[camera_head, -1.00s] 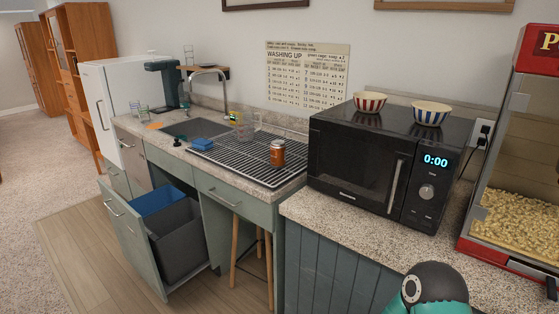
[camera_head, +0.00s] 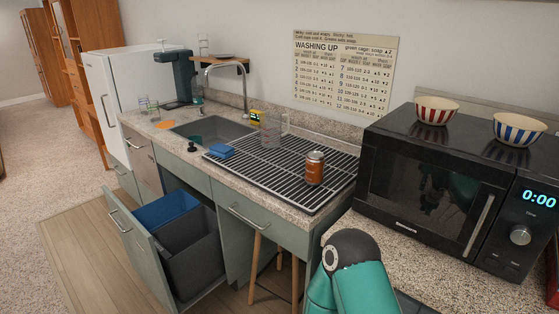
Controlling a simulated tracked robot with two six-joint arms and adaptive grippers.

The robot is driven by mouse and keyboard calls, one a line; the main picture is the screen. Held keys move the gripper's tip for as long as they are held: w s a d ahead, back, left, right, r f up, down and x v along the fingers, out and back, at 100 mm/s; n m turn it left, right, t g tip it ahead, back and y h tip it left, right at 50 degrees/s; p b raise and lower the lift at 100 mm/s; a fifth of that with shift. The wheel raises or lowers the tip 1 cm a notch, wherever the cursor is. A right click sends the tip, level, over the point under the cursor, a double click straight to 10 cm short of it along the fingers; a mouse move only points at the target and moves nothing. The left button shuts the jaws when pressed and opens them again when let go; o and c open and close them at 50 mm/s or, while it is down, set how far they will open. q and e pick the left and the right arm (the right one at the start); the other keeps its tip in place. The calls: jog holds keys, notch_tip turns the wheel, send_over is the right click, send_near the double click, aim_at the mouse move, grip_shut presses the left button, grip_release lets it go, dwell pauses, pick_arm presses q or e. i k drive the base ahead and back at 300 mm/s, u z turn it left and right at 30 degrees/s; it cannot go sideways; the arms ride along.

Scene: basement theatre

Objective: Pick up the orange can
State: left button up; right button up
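The orange can (camera_head: 315,169) stands upright on the black drying rack (camera_head: 265,181) beside the sink, toward the rack's right end. It has a silver top. A teal and dark arm link of mine shows at the bottom, right of centre, in front of the counter and below the can. Neither gripper shows in the head view, and nothing touches the can.
A glass pitcher (camera_head: 271,131) and a blue sponge (camera_head: 221,152) are on the rack's left side. A black microwave (camera_head: 430,185) with two striped bowls stands on the right. An open drawer (camera_head: 137,247) with bins juts out at lower left. The faucet (camera_head: 243,85) rises behind the sink.

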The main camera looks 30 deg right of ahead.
aim_at(316, 160)
jog(key=z, duration=0.1)
jog(key=i, duration=0.9)
jog(key=z, duration=0.6)
